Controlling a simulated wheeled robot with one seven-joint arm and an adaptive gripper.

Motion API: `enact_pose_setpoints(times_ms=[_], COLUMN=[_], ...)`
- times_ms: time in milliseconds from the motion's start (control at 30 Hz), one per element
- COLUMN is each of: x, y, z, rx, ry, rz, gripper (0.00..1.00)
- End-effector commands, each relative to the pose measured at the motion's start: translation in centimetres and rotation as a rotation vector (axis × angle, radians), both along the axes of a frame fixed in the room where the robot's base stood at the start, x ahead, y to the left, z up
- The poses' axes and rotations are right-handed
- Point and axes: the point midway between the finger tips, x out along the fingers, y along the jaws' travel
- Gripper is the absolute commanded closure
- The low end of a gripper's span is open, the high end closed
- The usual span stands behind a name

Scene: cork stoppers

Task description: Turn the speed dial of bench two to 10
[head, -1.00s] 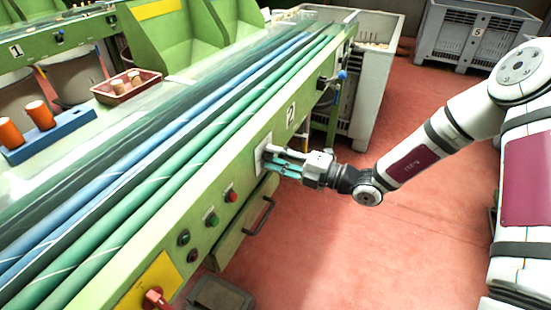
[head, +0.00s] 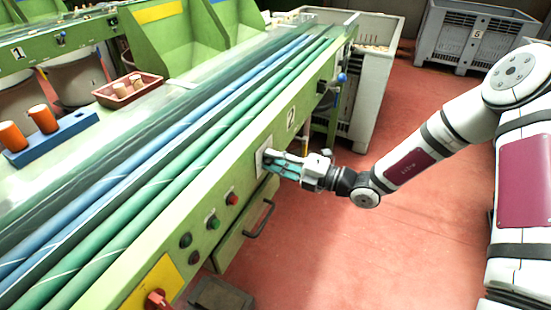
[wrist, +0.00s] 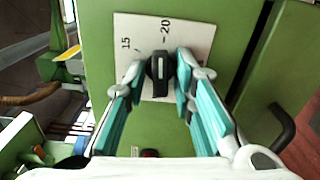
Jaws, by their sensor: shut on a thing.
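The speed dial (wrist: 160,72) of bench two is a black knob with a pale mark, on a white scale plate (wrist: 192,38). The numbers 15 and 20 show on the plate; other numbers are hidden, and I cannot tell the exact reading. My gripper (wrist: 161,80) is shut on the dial, one teal finger at each side. In the head view my gripper (head: 272,163) reaches the plate (head: 259,158) on the front of green bench two (head: 232,171), below its number 2 label, and hides the dial.
A red button (head: 232,199), a green button (head: 214,222) and a drawer handle (head: 262,220) sit near the gripper. A red switch on a yellow plate (head: 157,299) is at the near end. A blue-tipped lever (head: 342,78) is further along. Red floor to the right is clear.

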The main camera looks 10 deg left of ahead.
Motion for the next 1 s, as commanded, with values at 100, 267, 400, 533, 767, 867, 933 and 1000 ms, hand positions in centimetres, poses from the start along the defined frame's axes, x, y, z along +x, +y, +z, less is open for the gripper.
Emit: enact_pose_setpoints(times_ms=[100, 267, 400, 533, 767, 867, 933, 1000], x=[-0.13, -0.13, -0.13, -0.12, -0.12, -0.13, -0.11, -0.11], y=[-0.05, -0.06, -0.08, -0.11, -0.11, -0.1, -0.11, -0.12], z=[0.0, 0.03, -0.01, -0.08, -0.13, -0.13, -0.15, -0.16], rx=[-0.032, -0.082, -0.127, -0.17, -0.245, -0.277, -0.3, -0.322], ry=[-0.074, -0.211, -0.335, -0.45, -0.656, -0.745, -0.808, -0.87], rz=[0.0, 0.0, 0.0, -0.001, 0.0, 0.001, 0.001, 0.001], gripper=[1.0, 1.0, 1.0, 1.0, 1.0, 1.0, 1.0, 1.0])
